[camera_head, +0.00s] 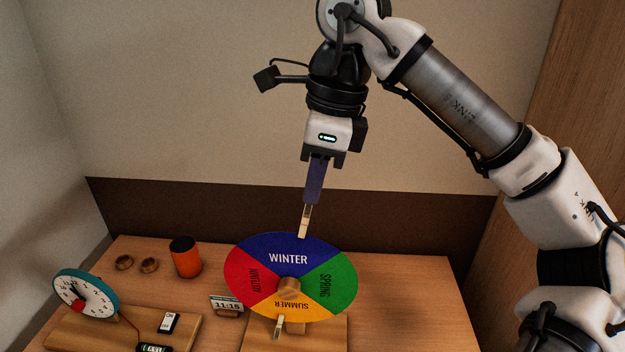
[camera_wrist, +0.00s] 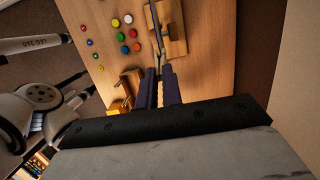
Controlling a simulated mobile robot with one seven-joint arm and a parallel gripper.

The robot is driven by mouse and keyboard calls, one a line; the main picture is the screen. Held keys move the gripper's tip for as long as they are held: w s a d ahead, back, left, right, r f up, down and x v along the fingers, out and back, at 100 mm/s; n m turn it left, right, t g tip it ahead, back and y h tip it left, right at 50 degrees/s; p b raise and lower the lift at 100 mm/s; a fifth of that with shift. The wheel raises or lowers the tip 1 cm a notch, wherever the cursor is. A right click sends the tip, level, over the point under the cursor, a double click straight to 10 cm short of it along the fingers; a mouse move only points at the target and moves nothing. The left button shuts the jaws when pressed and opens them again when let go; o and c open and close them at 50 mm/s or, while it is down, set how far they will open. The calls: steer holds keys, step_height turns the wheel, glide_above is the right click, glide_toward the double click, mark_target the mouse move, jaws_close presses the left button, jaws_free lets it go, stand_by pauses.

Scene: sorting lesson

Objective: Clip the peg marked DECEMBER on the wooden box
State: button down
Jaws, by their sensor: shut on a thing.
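My gripper (camera_head: 309,203) points down and is shut on a light wooden peg (camera_head: 304,222). The peg is at the top edge of the season wheel (camera_head: 288,243), by the blue WINTER part; I cannot tell whether it touches the wheel. I cannot read any marking on the peg. In the wrist view my gripper (camera_wrist: 159,75) is above the wheel, seen edge-on. Another peg (camera_head: 279,327) is at the bottom edge of the wheel, by SUMMER. A small yellowish wooden block or box (camera_wrist: 120,106) shows in the wrist view; I cannot tell whether it is the wooden box.
An orange cup (camera_head: 187,260) and two small wooden rings (camera_head: 149,265) stand at the back left of the table (camera_head: 400,290). The table right of the wheel is clear.

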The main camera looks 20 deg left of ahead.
steer(key=r+p, duration=0.1)
steer(key=r, duration=0.1)
steer(key=shift+d+r+p, duration=0.3)
steer(key=shift+p, duration=0.1)
stand_by(0.7)
